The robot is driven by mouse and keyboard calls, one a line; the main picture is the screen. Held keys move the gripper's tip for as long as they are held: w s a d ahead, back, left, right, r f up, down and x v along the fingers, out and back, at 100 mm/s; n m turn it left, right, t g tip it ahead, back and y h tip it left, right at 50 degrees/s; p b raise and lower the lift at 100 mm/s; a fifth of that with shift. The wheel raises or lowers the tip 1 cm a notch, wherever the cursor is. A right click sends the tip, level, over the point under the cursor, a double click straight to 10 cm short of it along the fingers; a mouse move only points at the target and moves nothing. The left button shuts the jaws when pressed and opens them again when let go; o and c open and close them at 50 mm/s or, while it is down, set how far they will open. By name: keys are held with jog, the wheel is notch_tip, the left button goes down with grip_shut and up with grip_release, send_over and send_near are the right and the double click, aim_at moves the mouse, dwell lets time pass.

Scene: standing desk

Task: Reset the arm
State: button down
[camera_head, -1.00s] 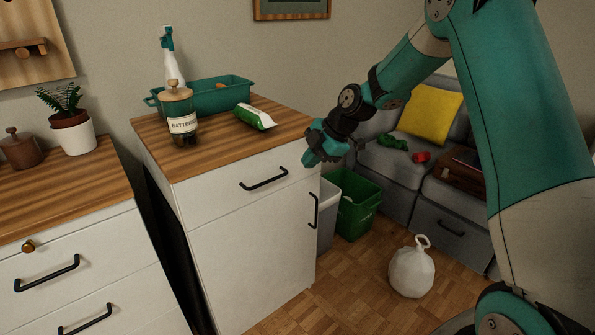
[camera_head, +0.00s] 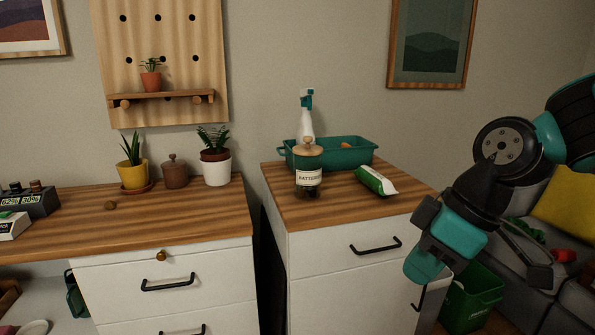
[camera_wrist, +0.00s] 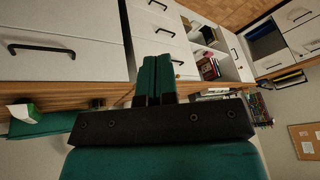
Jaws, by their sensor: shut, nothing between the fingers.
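My gripper (camera_head: 424,268) is at the right of the head view, held in the air in front of the right cabinet's right side. Its teal fingers also show in the wrist view (camera_wrist: 155,80), pressed together with nothing between them. The arm is bent and comes in from the right edge. The gripper appears apart from the cabinet and the things on it.
The right cabinet top (camera_head: 330,205) bears a battery jar (camera_head: 308,178), a teal bin (camera_head: 345,157), a spray bottle (camera_head: 306,120) and a green-white packet (camera_head: 376,181). A green bin (camera_head: 472,300) stands on the floor. Potted plants (camera_head: 216,165) stand on the left desk.

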jog(key=s+a+r+m+g+p, duration=0.15)
jog(key=s+m, duration=0.35)
jog(key=s, duration=0.8)
notch_tip(320, 180, up, 15)
jog(key=p, duration=1.5)
jog(key=shift+w+h, duration=0.2)
jog(key=shift+h, duration=0.1)
jog(key=shift+a+r, duration=0.1)
